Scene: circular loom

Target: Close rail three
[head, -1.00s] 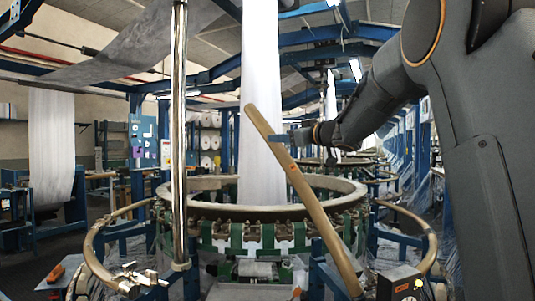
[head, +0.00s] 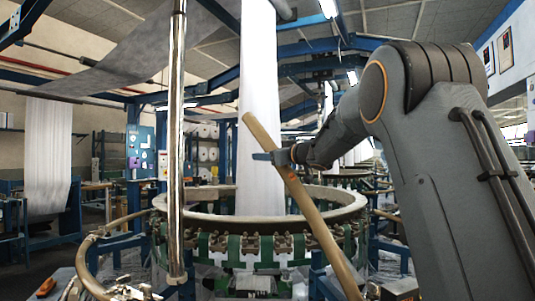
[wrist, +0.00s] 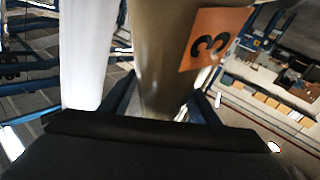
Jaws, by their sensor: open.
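Rail three (head: 316,217) is a tan bar standing up at a slant in the head view, its free end high and to the left, its lower end at the bottom right. In the wrist view the rail (wrist: 165,70) fills the middle and bears an orange label (wrist: 215,38) with a 3. My gripper (head: 270,156) is at the upper part of the rail. In the wrist view my gripper (wrist: 165,103) is open, with a blue finger on each side of the rail. I cannot tell whether either finger touches it.
The round loom ring (head: 265,206) stands behind the rail, with white fabric (head: 258,100) rising from it. A shiny upright post (head: 177,140) is to the left. Another curved rail (head: 84,262) lies low at the left front. My arm hides much of the right side.

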